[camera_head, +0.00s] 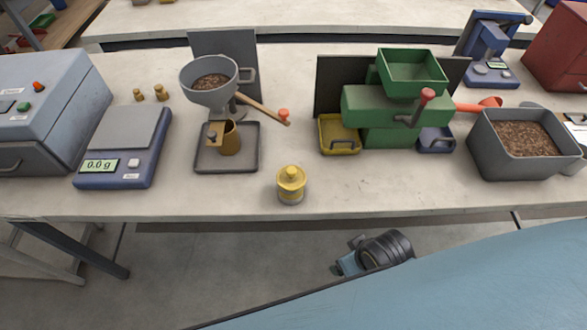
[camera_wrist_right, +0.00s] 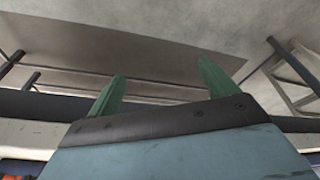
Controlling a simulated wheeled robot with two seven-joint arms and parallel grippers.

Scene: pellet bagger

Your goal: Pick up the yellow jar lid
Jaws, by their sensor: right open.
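The yellow jar lid (camera_head: 291,177), with a round knob on top, sits on a small jar (camera_head: 291,197) with a yellow band. The jar stands upright near the front edge of the bench in the head view. My right gripper (camera_wrist_right: 160,72) shows in its wrist view with two green fingers spread apart and nothing between them. The lid is not seen in the wrist view, so its distance from the right gripper cannot be told. My left gripper is not in view.
A tray (camera_head: 247,164) with a brass cup and a funnel (camera_head: 209,92) stand behind left of the jar. A scale (camera_head: 124,148) is farther left. A green machine (camera_head: 392,111) and grey pellet bin (camera_head: 483,160) stand right. Bench around the jar is clear.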

